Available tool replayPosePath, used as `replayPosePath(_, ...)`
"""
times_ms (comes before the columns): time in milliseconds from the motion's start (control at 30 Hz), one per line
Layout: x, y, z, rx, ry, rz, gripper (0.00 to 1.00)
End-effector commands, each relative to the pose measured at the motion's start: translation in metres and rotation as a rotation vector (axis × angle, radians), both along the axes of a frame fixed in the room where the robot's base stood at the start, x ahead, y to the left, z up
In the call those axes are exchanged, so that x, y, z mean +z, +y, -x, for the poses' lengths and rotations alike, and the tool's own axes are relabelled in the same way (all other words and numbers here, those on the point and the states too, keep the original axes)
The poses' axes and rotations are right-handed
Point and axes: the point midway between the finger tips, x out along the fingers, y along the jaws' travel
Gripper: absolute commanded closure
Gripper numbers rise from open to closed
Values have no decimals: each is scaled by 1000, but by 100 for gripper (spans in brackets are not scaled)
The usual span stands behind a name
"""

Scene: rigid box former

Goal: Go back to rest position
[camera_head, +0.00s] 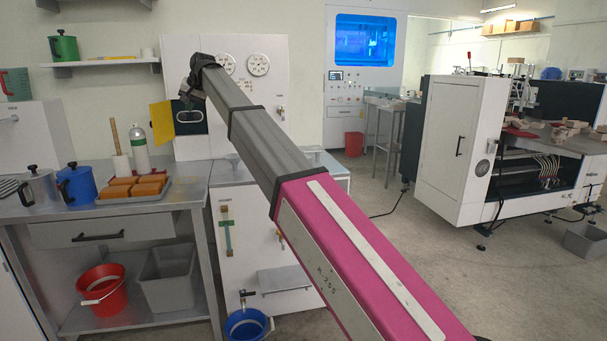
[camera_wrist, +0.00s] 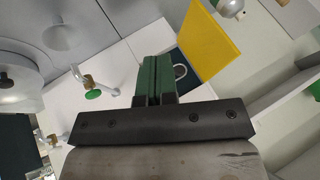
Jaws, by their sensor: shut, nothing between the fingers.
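My gripper (camera_wrist: 154,65) shows in the wrist view as two green fingers pressed together, with nothing between them. Beyond the fingertips are a dark recessed panel with a pale handle (camera_wrist: 180,71) and an open yellow flap (camera_wrist: 209,38). In the head view my arm stretches from the lower right up to the white machine (camera_head: 275,75). Its wrist end is in front of that machine, above the yellow flap (camera_head: 162,127) and the dark handle panel (camera_head: 187,117). The fingertips are hard to make out there. I cannot tell their exact distance from the panel.
A metal bench (camera_head: 105,209) at left carries a blue pot (camera_head: 77,186), a silver pot (camera_head: 39,187), a spray bottle (camera_head: 139,148) and a tray of orange blocks. A shelf (camera_head: 101,63) hangs above. Open floor (camera_head: 400,270) lies at right, before a large white machine (camera_head: 452,145).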

Motion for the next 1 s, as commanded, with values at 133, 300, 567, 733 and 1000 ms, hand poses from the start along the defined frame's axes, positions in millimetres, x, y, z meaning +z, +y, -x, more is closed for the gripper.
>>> replayPosePath(133, -23, -18, -3, -10, 4, 16, 100)
replayPosePath(300, -59, -45, -8, -26, 13, 40, 100)
replayPosePath(567, -140, -111, -12, -58, 36, 96, 100)
replayPosePath(733, -222, -184, -6, -89, 64, 156, 100)
replayPosePath(1000, -347, -305, 29, -134, 123, 253, 100)
